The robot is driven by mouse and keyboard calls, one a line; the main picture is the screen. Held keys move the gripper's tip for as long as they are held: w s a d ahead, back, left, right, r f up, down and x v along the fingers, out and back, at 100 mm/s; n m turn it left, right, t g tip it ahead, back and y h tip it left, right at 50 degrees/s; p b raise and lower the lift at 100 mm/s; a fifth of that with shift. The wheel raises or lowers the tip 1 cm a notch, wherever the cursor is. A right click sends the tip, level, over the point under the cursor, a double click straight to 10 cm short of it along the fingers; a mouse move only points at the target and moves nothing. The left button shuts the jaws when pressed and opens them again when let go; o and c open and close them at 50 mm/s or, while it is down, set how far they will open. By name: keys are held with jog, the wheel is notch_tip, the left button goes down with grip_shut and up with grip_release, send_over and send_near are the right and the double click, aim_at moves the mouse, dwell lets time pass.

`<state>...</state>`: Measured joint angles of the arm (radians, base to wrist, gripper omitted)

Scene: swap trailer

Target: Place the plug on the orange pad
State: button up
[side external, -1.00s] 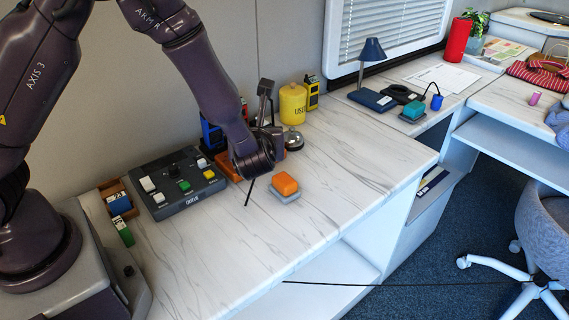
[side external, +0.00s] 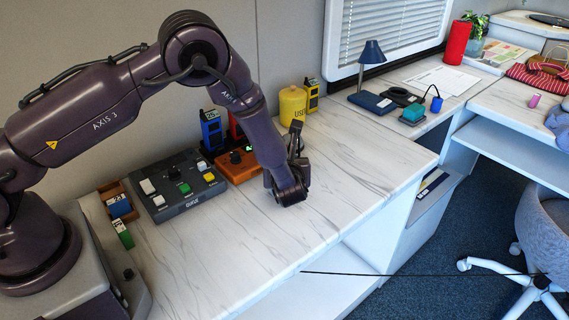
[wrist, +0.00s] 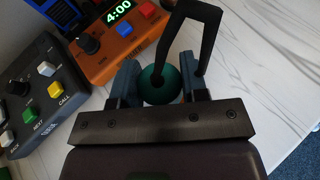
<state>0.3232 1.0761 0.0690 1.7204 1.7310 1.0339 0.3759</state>
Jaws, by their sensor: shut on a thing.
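My gripper (wrist: 158,88) is shut on a dark green round thing (wrist: 158,92), which seems to be the plug. It sits between the blue-grey fingers, and a black angular loop stands over it. In the side view my gripper (side external: 290,197) is low over the front of the white marbled counter. It covers the spot where an orange block on a grey base stood, so I see neither block nor plug there. I cannot tell whether the plug touches anything beneath it.
Left of my gripper are an orange timer box (side external: 238,165) and a dark grey button panel (side external: 178,185). A yellow canister (side external: 292,106) stands behind. A teal block (side external: 412,113) and a blue lamp (side external: 371,52) are on the far counter. The counter to the right (side external: 365,160) is clear.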

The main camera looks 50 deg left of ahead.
jog(key=shift+f, duration=0.15)
jog(key=o, duration=0.9)
